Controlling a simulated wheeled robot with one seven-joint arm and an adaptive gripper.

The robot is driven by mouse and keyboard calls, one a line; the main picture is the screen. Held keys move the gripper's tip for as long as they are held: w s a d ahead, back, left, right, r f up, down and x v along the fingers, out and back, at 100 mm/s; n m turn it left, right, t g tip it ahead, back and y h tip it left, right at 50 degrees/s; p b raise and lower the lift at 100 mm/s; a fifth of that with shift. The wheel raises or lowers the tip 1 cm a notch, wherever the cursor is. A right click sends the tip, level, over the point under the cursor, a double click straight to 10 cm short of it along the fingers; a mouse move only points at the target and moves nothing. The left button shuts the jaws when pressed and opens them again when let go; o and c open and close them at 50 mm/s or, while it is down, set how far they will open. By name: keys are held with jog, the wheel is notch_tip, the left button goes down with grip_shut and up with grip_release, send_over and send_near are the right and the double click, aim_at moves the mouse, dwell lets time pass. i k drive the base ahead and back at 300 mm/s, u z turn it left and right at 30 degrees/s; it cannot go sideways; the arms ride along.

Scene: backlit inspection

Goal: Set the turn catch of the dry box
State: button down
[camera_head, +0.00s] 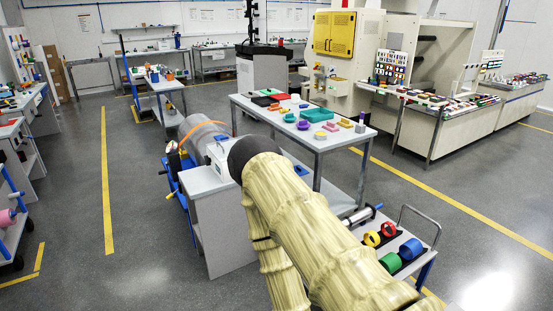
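My arm, in a pale yellow sleeve, reaches from the bottom right to a dark rounded end above a grey cabinet (222,235). My gripper cannot be made out; the arm hides that area. A small whitish boxy shape (216,153) shows just left of the dark end. I cannot tell whether it is the dry box or part of my wrist. No turn catch can be made out.
A grey cylinder (201,130) and an orange hose (187,133) are behind the cabinet, by a blue cart. A grey table (335,142) with coloured parts stands behind right. A low cart (420,262) with coloured rings is at lower right. Open floor (60,215) lies left.

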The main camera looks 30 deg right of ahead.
aim_at(209, 161)
jog(key=z, duration=0.4)
jog(key=i, duration=1)
